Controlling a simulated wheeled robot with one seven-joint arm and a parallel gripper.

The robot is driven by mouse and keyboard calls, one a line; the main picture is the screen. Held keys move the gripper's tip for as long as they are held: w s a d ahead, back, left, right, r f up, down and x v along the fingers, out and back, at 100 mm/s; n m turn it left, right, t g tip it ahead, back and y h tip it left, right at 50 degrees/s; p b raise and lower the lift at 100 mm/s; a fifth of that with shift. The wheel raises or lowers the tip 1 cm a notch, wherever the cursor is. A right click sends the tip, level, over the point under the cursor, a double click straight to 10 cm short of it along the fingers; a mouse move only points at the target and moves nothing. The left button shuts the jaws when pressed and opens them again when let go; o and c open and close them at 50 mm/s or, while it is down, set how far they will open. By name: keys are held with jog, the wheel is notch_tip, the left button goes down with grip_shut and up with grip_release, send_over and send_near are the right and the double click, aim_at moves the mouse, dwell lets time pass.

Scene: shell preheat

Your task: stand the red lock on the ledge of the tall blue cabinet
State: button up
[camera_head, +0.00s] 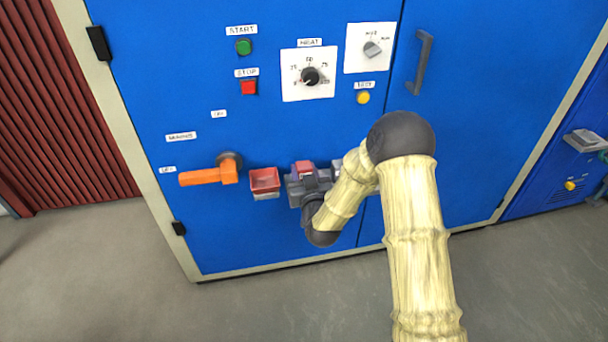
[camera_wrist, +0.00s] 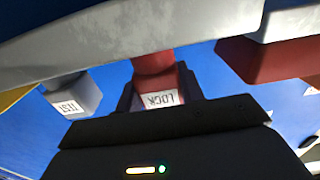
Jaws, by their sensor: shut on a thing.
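The tall blue cabinet (camera_head: 330,120) fills the middle of the head view. My gripper (camera_head: 309,184) is at its front, low down, shut on the red lock (camera_head: 305,168). In the wrist view the red lock (camera_wrist: 153,63) shows in the middle, partly hidden by a grey band across the top and my dark gripper body below. A white label reading LOCK (camera_wrist: 160,99) shows upside down there. Whether the lock touches a ledge cannot be told, as the gripper and arm cover that spot.
An orange handle (camera_head: 208,176) sticks out further left. A grey block marked TEST (camera_wrist: 72,96) is beside the lock in the wrist view. Buttons and dials are above; a dark door handle (camera_head: 420,62) is upper right.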

jog(key=shift+f, duration=0.3)
jog(key=o, duration=1)
jog(key=shift+r, duration=0.1)
jog(key=shift+r, duration=0.15)
jog(key=p+v, duration=0.1)
jog(key=v, duration=1.1)
jog(key=shift+d, duration=0.1)
